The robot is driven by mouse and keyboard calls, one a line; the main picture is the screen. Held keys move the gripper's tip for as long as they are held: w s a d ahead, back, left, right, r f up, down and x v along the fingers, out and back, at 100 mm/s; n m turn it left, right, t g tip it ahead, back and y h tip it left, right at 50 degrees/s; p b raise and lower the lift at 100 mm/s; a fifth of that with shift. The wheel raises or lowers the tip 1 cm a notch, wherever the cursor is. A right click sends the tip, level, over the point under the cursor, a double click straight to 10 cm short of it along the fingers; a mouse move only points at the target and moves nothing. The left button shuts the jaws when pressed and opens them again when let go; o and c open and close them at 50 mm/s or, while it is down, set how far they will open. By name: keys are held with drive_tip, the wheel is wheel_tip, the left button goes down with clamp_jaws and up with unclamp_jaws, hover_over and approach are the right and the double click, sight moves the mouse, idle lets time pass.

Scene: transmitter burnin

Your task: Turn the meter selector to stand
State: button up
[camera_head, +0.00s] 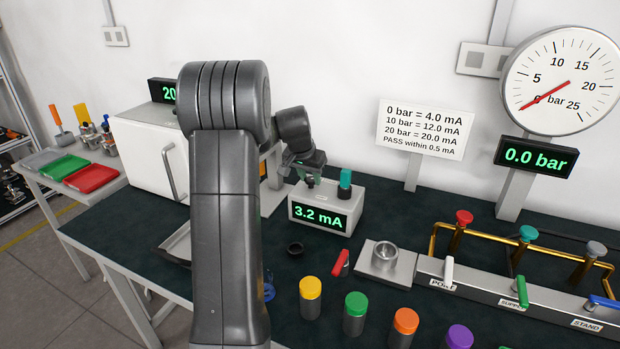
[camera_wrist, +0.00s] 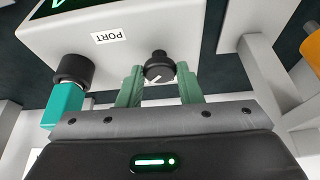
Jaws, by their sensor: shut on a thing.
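The meter (camera_head: 300,220) is a white box on the dark bench with a green display reading 3.2 mA. Its selector (camera_wrist: 158,68) is a small black knob with a white pointer mark, beside a label reading PORT (camera_wrist: 110,38). My gripper (camera_wrist: 159,84) has its two green fingers on either side of the knob and is shut on it. In the head view my gripper (camera_head: 308,170) is over the left part of the meter's top. A teal plug (camera_head: 345,183) stands on the meter's right side; it also shows in the wrist view (camera_wrist: 64,103). My arm hides part of the bench.
A manifold (camera_head: 470,285) with coloured valve handles and labels including STAND stands at the right. Several colour-capped cylinders (camera_head: 355,312) line the front. A round gauge (camera_head: 562,80) and a 0.0 bar display (camera_head: 536,157) are behind. A white cabinet (camera_head: 145,155) is at left.

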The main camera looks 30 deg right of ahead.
drive_tip(key=shift+r, duration=0.1)
idle(0.3)
drive_tip(key=o, duration=1)
drive_tip(key=shift+m, duration=0.3)
drive_tip(key=v, duration=1.3)
drive_tip(key=shift+a+r, duration=0.2)
drive_tip(key=shift+r, duration=0.15)
drive_tip(key=x, duration=1.4)
drive_tip(key=shift+s, duration=0.1)
